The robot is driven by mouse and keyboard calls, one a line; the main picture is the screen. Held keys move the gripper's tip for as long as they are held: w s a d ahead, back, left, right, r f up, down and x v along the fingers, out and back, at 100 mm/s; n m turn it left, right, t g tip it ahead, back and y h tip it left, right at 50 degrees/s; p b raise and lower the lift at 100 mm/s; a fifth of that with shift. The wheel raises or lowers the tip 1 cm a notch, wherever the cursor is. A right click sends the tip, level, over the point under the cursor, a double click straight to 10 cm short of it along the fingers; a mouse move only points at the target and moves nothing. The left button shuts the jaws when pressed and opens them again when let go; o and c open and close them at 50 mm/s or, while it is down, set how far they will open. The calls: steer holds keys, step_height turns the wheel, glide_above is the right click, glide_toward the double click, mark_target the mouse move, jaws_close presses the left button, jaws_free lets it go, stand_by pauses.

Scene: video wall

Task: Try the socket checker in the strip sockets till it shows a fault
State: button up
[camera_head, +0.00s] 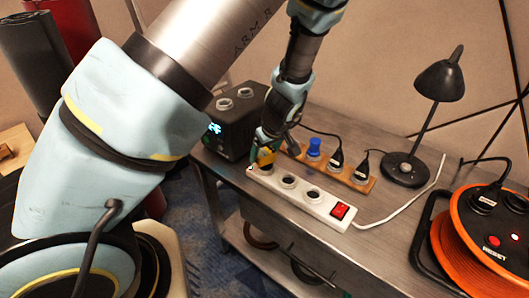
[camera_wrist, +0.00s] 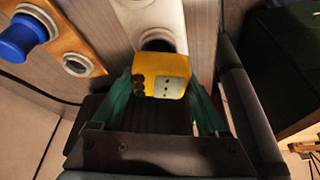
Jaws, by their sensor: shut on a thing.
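The socket checker (camera_head: 265,158) is a small yellow block at the left end of the white socket strip (camera_head: 327,208). My gripper (camera_head: 268,147) is shut on it from above. In the wrist view the checker (camera_wrist: 164,74) sits between the green fingers of my gripper (camera_wrist: 163,88). Its face has a pale label with dark dots and small dark red and green lamps; none looks clearly lit. A dark socket opening (camera_wrist: 157,45) of the strip shows just beyond the checker, partly covered by it. I cannot tell whether its pins are in a socket. The strip's red switch (camera_head: 340,211) is at its right end.
A wooden board (camera_head: 325,170) behind the strip holds a blue plug (camera_head: 314,148) and black plugs with cables. A black box (camera_head: 236,125) with a lit display stands left, a black lamp (camera_head: 406,168) right. An orange cable reel (camera_head: 475,250) is at far right.

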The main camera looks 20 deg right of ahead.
steer(key=shift+f+b, duration=0.55)
steer(key=shift+f, duration=0.2)
steer(key=o, duration=1.4)
steer(key=shift+o, duration=0.2)
steer(key=shift+r, duration=0.15)
steer(key=shift+r+p, duration=2.3)
steer(key=shift+r, duration=0.6)
